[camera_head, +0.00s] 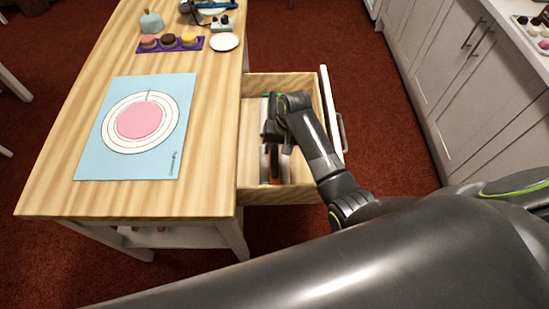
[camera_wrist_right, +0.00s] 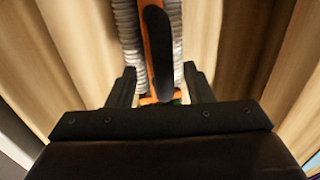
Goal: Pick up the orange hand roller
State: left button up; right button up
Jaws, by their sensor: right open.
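The orange hand roller (camera_head: 274,168) lies in the open drawer (camera_head: 254,176), mostly hidden under my right gripper in the head view. In the right wrist view its black and orange handle (camera_wrist_right: 158,50) runs up the middle, with grey ribbed parts (camera_wrist_right: 129,25) on both sides. My right gripper (camera_wrist_right: 158,72) is open, with one finger on each side of the handle. It reaches down into the drawer in the head view (camera_head: 276,147). I cannot tell whether the fingers touch the roller. My left gripper is not in view.
The drawer's white front (camera_head: 331,112) and wooden walls stand close around my right gripper. On the wooden table (camera_head: 60,190) lie a blue mat (camera_head: 92,160) with a pink disc, a purple tray (camera_head: 153,48) with cakes, and a white plate (camera_head: 224,42). Cabinets (camera_head: 450,90) stand at right.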

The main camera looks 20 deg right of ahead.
aim_at(275, 152)
jog(key=shift+w+a+f, duration=0.1)
jog(key=shift+a+f, duration=0.2)
jog(key=shift+f, duration=0.65)
jog(key=shift+w+a+f, duration=0.1)
jog(key=shift+a+f, duration=0.15)
jog(key=shift+f, duration=0.7)
grip_shut()
